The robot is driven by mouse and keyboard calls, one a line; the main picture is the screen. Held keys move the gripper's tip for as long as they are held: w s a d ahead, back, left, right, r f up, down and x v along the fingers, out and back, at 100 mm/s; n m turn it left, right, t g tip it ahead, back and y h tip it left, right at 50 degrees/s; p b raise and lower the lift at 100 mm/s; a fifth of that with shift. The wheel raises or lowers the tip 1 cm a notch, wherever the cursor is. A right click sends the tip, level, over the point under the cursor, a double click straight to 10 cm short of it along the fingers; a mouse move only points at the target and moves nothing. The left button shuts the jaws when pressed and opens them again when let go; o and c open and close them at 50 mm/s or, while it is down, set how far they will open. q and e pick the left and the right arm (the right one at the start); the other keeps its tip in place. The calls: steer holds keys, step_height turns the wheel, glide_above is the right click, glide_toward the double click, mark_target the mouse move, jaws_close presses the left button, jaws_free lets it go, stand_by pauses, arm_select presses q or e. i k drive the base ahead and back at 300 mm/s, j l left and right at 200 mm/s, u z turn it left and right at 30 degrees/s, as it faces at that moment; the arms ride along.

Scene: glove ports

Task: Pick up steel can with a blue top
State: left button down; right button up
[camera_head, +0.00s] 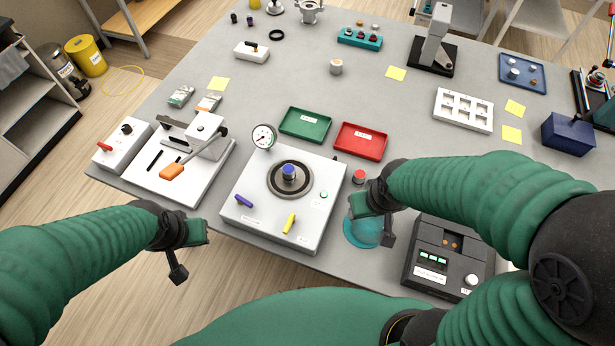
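A small can with a blue top (289,171) stands upright in the round dark recess of a white square station (262,215) near the table's front middle. Its side is mostly hidden from above, so little steel shows. My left gripper (192,252) is open and empty, off the table's front edge, left of and nearer than the station. My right gripper (377,221) is open, to the right of the station above a teal round piece (360,236), apart from the can. I cannot tell whether it touches the teal piece.
A pressure gauge (263,136) rises at the station's back left corner. A red-topped piece (358,176) stands right of the station. Green (305,125) and red (360,141) trays lie behind. A lever press (190,150) is left; a dark instrument box (447,258) is right.

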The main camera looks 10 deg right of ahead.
mark_target(288, 170)
steer(key=k, duration=0.1)
steer(key=i+j+z, duration=0.2)
steer(key=j, duration=0.45)
steer(key=j+z, duration=0.25)
steer(key=j, duration=0.45)
steer(key=i+j+z, duration=0.15)
steer(key=i+j, duration=0.4)
